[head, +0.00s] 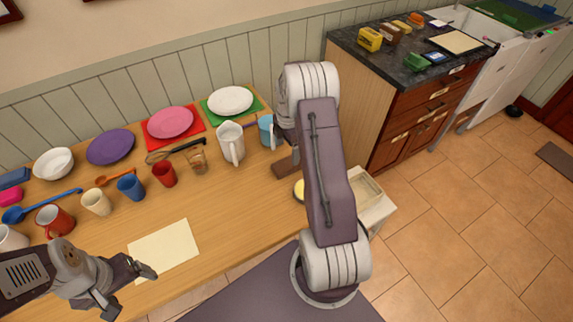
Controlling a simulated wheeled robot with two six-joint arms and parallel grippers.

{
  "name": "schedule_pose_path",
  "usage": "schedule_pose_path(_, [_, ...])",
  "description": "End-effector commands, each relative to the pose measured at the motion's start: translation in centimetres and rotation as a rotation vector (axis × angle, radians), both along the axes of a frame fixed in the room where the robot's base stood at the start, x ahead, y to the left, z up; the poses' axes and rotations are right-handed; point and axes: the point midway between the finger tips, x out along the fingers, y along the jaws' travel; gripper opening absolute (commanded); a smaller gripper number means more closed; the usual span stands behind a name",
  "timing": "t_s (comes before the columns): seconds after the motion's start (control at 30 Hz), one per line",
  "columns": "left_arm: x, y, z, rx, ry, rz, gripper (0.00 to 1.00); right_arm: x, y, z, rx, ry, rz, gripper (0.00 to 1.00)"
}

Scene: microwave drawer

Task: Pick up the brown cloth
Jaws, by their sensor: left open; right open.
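A flat brown patch (284,169), which looks like the brown cloth, lies near the right end of the wooden table. My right arm hides part of it. My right gripper (287,136) points down just above and behind this patch. It is partly hidden by my arm, and nothing shows held in it. My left gripper (130,290) is open and empty at the lower left, near the table's front edge and well away from the brown patch.
Mugs, cups, plates and spoons crowd the back and left of the table (215,215). A white pitcher (231,142) and a blue mug (266,130) stand close to my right gripper. A cream sheet (164,250) lies in front. A dark counter (405,62) stands at the right.

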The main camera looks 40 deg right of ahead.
Motion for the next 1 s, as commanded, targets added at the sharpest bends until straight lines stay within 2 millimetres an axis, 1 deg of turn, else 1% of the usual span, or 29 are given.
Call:
schedule_pose_path(0.03, [0.0,0.0,0.0,0.0,0.0,0.0,0.8,-0.1,0.0,-0.9,0.001,0.004,0.0,0.85])
schedule_pose_path(0.07, [0.0,0.0,0.0,0.0,0.0,0.0,0.8,-0.1,0.0,-1.3,0.001,0.003,-0.001,0.85])
schedule_pose_path(0.23, [0.0,0.0,0.1,0.0,0.0,0.0,0.8,-0.1,0.0,-2.4,0.001,0.002,-0.001,0.85])
schedule_pose_path(0.4, [0.0,0.0,0.4,0.0,0.0,0.0,0.8,-0.2,0.0,-5.5,0.001,0.004,-0.001,0.85])
schedule_pose_path(0.47, [0.0,0.0,0.4,0.0,0.0,0.0,0.8,-0.2,0.0,-6.4,0.001,0.003,-0.001,0.85])
schedule_pose_path(0.57, [0.0,0.0,0.4,0.0,0.0,0.0,0.8,-0.1,0.0,-6.9,0.001,0.001,-0.001,0.85])
schedule_pose_path(0.73, [0.0,0.0,0.3,0.0,0.0,0.0,0.8,-0.1,0.0,-6.9,0.0,0.0,-0.001,0.85])
schedule_pose_path(0.77, [0.0,0.0,0.3,0.0,0.0,0.0,0.8,-0.1,0.0,-6.9,0.0,0.0,-0.001,0.79])
schedule_pose_path(0.8, [0.0,0.0,0.3,0.0,0.0,0.0,0.8,-0.1,0.0,-6.9,0.0,0.0,-0.002,0.68])
schedule_pose_path(0.87, [0.0,0.0,0.3,0.0,0.0,0.0,0.8,-0.1,0.0,-6.9,0.0,0.0,-0.001,0.51])
schedule_pose_path(0.9, [0.0,0.0,0.3,0.0,0.0,0.0,0.8,-0.1,0.0,-6.9,0.0,0.0,-0.001,0.4])
schedule_pose_path(0.97, [0.0,0.0,0.3,0.0,0.0,0.0,0.8,-0.1,0.0,-6.9,0.0,0.0,-0.001,0.23])
schedule_pose_path(1.0, [0.0,0.0,0.3,0.0,0.0,0.0,0.8,-0.1,0.0,-6.9,0.0,0.0,-0.001,0.19])
